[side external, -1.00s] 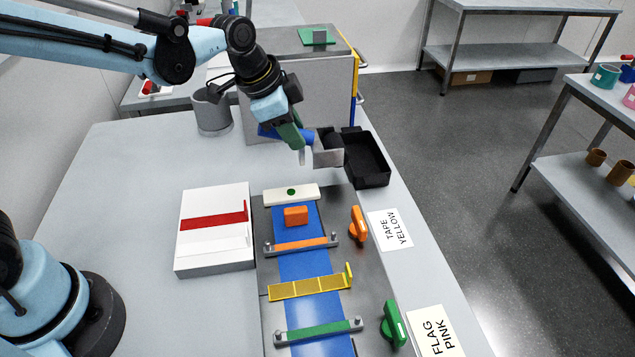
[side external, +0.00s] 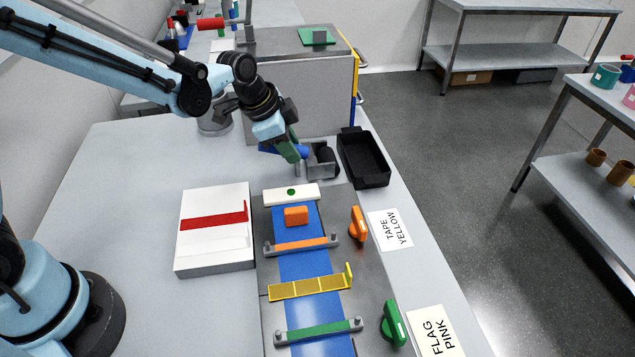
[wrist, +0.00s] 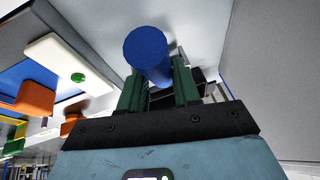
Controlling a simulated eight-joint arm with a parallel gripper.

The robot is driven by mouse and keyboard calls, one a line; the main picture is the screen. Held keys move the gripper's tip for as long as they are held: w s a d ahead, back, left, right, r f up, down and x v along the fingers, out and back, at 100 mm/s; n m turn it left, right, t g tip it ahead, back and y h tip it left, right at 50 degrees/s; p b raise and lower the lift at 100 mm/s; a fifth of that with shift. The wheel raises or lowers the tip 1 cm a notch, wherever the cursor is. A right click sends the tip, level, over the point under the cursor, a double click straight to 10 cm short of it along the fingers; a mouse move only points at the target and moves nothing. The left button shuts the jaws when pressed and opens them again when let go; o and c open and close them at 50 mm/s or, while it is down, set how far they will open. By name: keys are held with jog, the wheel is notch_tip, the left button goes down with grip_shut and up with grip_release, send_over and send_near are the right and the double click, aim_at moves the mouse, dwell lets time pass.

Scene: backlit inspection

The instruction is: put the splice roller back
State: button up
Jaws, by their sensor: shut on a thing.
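My gripper (side external: 290,149) has green fingers and is shut on the blue handle of the splice roller (side external: 321,161). The roller has a grey metal frame and a dark roller at its right end. In the side view it is low over the bench, just left of the black tray (side external: 363,160) and beyond the white strip with a green dot. I cannot tell whether it touches the bench. In the wrist view the round end of the blue handle (wrist: 147,50) sticks out between the fingers (wrist: 160,85), which hide part of the frame.
The splicing bed (side external: 265,240) carries a blue web, orange, yellow and green bars, and an orange block. A white box with a red strip (side external: 213,221) stands left of it. Orange (side external: 358,224) and green knobs (side external: 393,323) line the right. A grey cabinet (side external: 310,95) stands behind.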

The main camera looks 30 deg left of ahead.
jog(key=shift+f, duration=0.1)
jog(key=o, duration=1.1)
jog(key=v, duration=1.2)
jog(key=shift+s+a+f+n+t+y, duration=0.4)
jog(key=shift+s+a+n, duration=0.35)
jog(key=shift+s+n, duration=1.15)
jog(key=shift+s+a+f+n+t+y, duration=0.3)
jog(key=shift+s+a+n+t, duration=0.35)
jog(key=shift+s+n, duration=1.25)
jog(key=shift+s+a+f+n+t+y, duration=0.35)
jog(key=shift+s+a+n, duration=0.75)
jog(key=shift+s, duration=1.3)
jog(key=shift+d, duration=0.2)
